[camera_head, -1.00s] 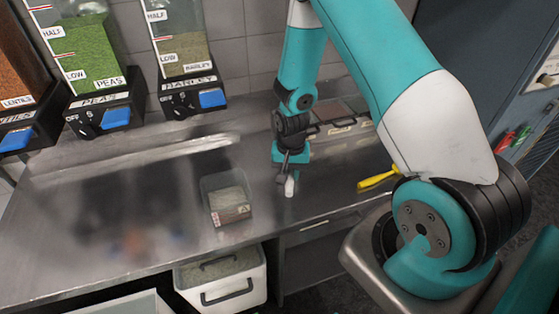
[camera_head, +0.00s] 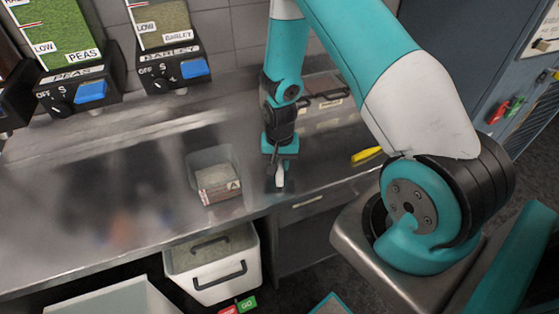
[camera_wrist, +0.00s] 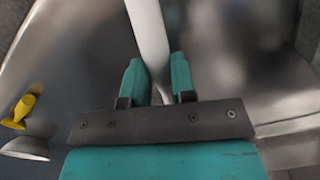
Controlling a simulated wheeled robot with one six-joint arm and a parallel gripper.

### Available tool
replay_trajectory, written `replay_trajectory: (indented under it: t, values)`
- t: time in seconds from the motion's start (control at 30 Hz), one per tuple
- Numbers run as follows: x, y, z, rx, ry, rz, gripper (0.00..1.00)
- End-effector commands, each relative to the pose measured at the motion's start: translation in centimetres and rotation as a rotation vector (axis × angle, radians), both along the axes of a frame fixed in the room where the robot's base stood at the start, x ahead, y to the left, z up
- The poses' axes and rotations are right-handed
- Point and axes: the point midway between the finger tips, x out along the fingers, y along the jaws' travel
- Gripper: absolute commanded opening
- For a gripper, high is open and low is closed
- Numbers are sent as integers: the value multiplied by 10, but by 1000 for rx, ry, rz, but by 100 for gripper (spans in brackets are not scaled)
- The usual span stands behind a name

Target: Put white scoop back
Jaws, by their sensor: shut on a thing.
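The white scoop (camera_wrist: 147,32) is between my gripper's two teal fingers in the wrist view, its pale shaft reaching up out of the picture. My gripper (camera_wrist: 156,82) is shut on it. In the head view my gripper (camera_head: 278,165) points down over the steel counter, with a small white part of the scoop (camera_head: 279,179) showing below it, close to the counter. I cannot tell whether the scoop touches the counter. The rest of the scoop is hidden or out of view.
A clear labelled container (camera_head: 215,176) stands left of my gripper. A yellow-handled tool (camera_head: 366,155) lies to the right and also shows in the wrist view (camera_wrist: 20,110). A white bin (camera_head: 215,265) sits below the counter edge. Barley (camera_head: 170,55) and peas (camera_head: 70,60) dispensers stand behind.

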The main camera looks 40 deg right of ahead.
Motion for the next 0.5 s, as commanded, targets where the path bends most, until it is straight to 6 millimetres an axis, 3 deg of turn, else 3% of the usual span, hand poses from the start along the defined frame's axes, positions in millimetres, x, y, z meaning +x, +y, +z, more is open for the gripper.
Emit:
replay_trajectory:
  t: [0.5]
  values:
    - [0, 0, -5, 0, 0, 0, 0]
